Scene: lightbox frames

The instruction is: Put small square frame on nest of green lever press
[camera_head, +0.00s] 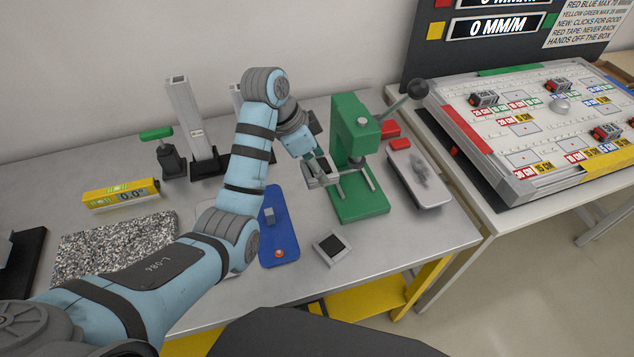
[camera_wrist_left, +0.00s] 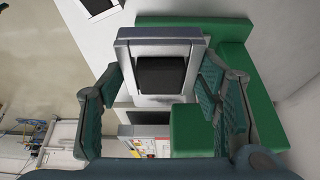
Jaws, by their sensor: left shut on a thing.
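The green lever press (camera_head: 352,125) stands toward the right of the bench, with its green base (camera_head: 362,207) in front and a black-knobbed lever at upper right. My left gripper (camera_head: 326,172) is at the press, over the left side of the base. It is shut on a small silver square frame (camera_wrist_left: 160,50) with a dark middle, which shows between its fingers in the left wrist view. The fingers hide the frame's lower edge and the nest, so I cannot tell if the frame touches the nest. My right gripper is out of view.
A second frame-like piece (camera_head: 332,248) with a dark centre lies in front of the press. A blue plate (camera_head: 283,240) lies left of it. A grey tray (camera_head: 418,180) stands right of the press. A speckled slab (camera_head: 115,245) and a yellow level (camera_head: 120,194) lie left.

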